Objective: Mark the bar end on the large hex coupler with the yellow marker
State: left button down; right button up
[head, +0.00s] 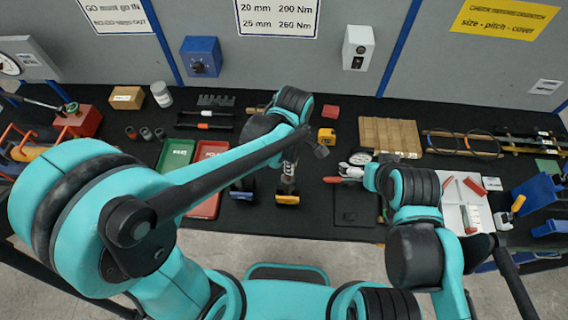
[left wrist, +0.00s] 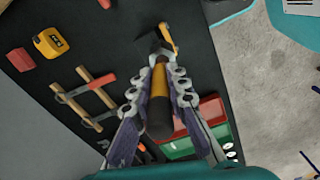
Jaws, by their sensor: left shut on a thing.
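My left gripper (head: 288,178) points down over the middle of the black table. In the left wrist view its fingers (left wrist: 161,88) are shut on the yellow marker (left wrist: 161,85), which has a black end towards the camera. Beyond the marker's far end is a dark and grey piece with a yellow-orange part (left wrist: 169,38); I cannot tell whether this is the large hex coupler or whether the marker touches it. The bar end is not clearly visible. My right gripper (head: 348,172) is to the right, pointing left, with a red piece (head: 331,180) at its tips; its jaws are unclear.
A green tray (head: 175,154) and a red tray (head: 204,205) lie left of my left gripper. A yellow tape measure (head: 326,137) and a red block (head: 331,111) lie behind it. A wooden crate (head: 390,134) stands at the back right. A dark plate (head: 357,208) lies at the front.

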pick_arm(q)
jog(key=shift+w+d, duration=0.1)
jog(key=shift+d, duration=0.55)
jog(key=shift+r, duration=0.1)
jog(key=shift+r+p, duration=2.15)
jog(key=shift+r, duration=0.75)
notch_tip(320, 180, up, 3)
jog(key=shift+p, duration=1.05)
notch_tip(320, 180, down, 7)
jog(key=b, duration=0.6)
